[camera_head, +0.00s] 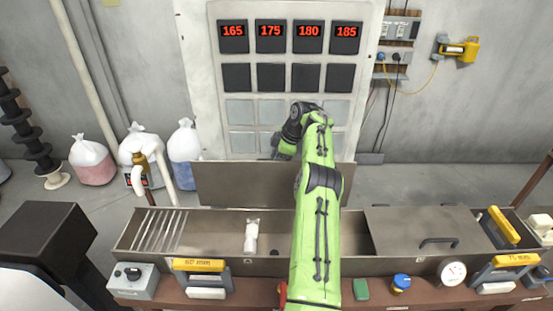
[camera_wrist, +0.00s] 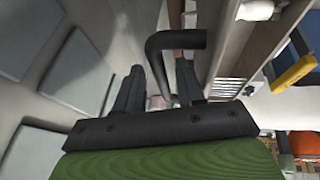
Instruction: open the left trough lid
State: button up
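The left trough lid (camera_head: 240,184) is a brown metal panel standing up along the back edge of the trough (camera_head: 192,258), leaving the left part open. My green arm crosses in front of the lid's right part. My gripper (camera_head: 281,152) is above the lid's top edge, its fingers mostly hidden by the wrist. In the wrist view my gripper (camera_wrist: 159,68) has its fingers apart. A bent black handle (camera_wrist: 176,41) runs down between them, with gaps visible beside it. Its attachment to the lid is not clear.
The right lid (camera_head: 410,226) lies flat, with a black handle. A white object (camera_head: 251,236) and slanted rods (camera_head: 160,231) are in the open trough. A panel with red numbers (camera_head: 290,38) stands behind. Bags (camera_head: 92,160) stand at the left.

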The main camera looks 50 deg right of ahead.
jog(key=a+v, duration=0.1)
jog(key=v, duration=0.6)
jog(key=shift+d+r, duration=0.2)
jog(key=shift+d, duration=0.35)
jog(key=shift+s, duration=0.1)
jog(key=w+a+r+b, duration=0.1)
jog(key=w+a+r, duration=0.2)
jog(key=a, duration=0.3)
jog(key=w+a+r+b, duration=0.1)
jog(key=w+a+r, duration=0.15)
jog(key=a, duration=0.45)
jog(key=s+a+r+m+g+h+b, duration=0.1)
jog(key=a+r, duration=0.1)
jog(key=a, duration=0.5)
jog(key=s+a+r+m+b, duration=0.1)
jog(key=s+a+r, duration=0.15)
jog(key=a, duration=0.55)
jog(key=s+a+f+m+h+b, duration=0.1)
jog(key=s+a+f+m+b, duration=0.15)
jog(key=s+a, duration=0.95)
jog(key=s+a+f+m+t+b, duration=0.1)
jog(key=s+f+m, duration=0.1)
jog(key=s+f, duration=0.2)
jog(key=s+a+f+m+b, duration=0.1)
jog(key=s+f, duration=0.4)
jog(key=s, duration=0.5)
jog(key=shift+a+m+t+y, duration=0.3)
jog(key=shift+m+t, duration=0.1)
jog(key=shift+m, duration=0.15)
